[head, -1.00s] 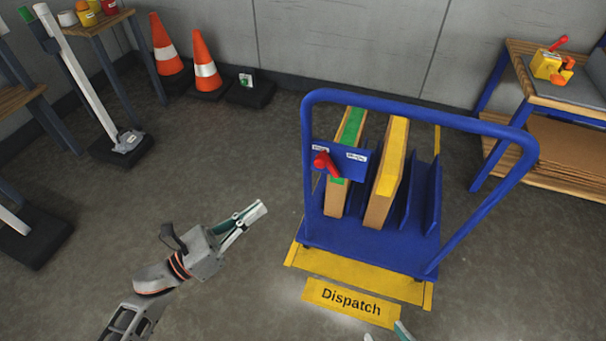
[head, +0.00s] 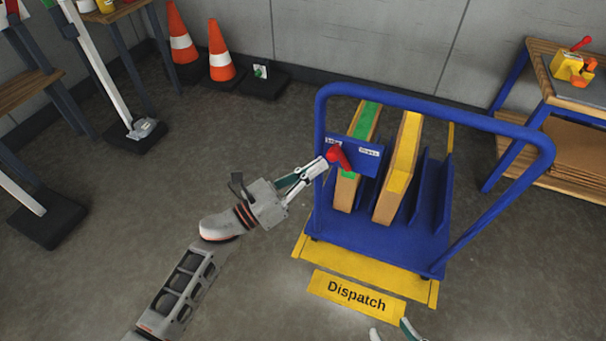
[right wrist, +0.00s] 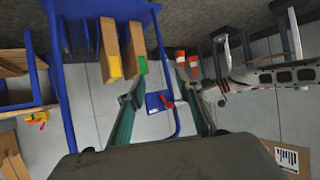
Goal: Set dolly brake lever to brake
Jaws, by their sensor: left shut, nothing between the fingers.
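The blue dolly (head: 375,232) stands on a yellow floor plate. Its blue lever panel (head: 368,163) carries two small white labels, too small to read surely. The red brake lever (head: 340,157) sits at the panel's left label and slants down to the right. The lever also shows in the right wrist view (right wrist: 167,103). My left gripper (head: 326,164) is shut and empty, its fingertips at the lever's left side; contact cannot be told. My right gripper (head: 392,333) is open and empty at the bottom edge. Its spread fingers show in the right wrist view (right wrist: 163,112).
Two boards, green-topped (head: 365,122) and yellow-topped (head: 404,150), stand in the dolly. A yellow "Dispatch" sign (head: 356,296) lies in front. Cones (head: 221,62) stand at the back wall. A workbench (head: 545,90) is at the right.

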